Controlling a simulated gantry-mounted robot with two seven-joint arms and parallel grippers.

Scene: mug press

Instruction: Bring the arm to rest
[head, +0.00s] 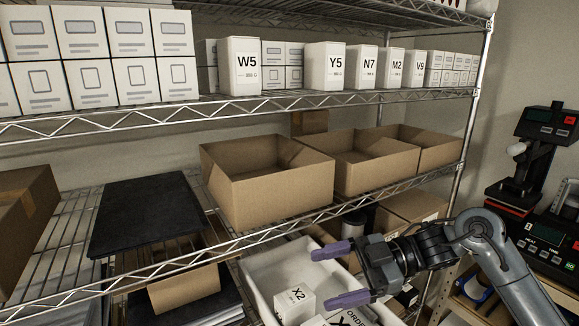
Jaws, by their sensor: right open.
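My right gripper (338,274) is at the lower middle of the head view, and its arm comes in from the right. Its two purple fingers point left and are spread wide apart, with nothing between them that they hold. Below and behind the fingers is a white bin (262,262). A white box marked X2 (295,300) is in the bin, near the lower finger. I cannot tell whether the finger touches it. My left gripper is not in this view.
A wire shelf carries open cardboard boxes (262,192) behind the gripper. White boxes such as W5 (240,66) line the shelf above. A black press (543,135) stands at the right, close to my right arm. A dark slab (150,215) lies at the left.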

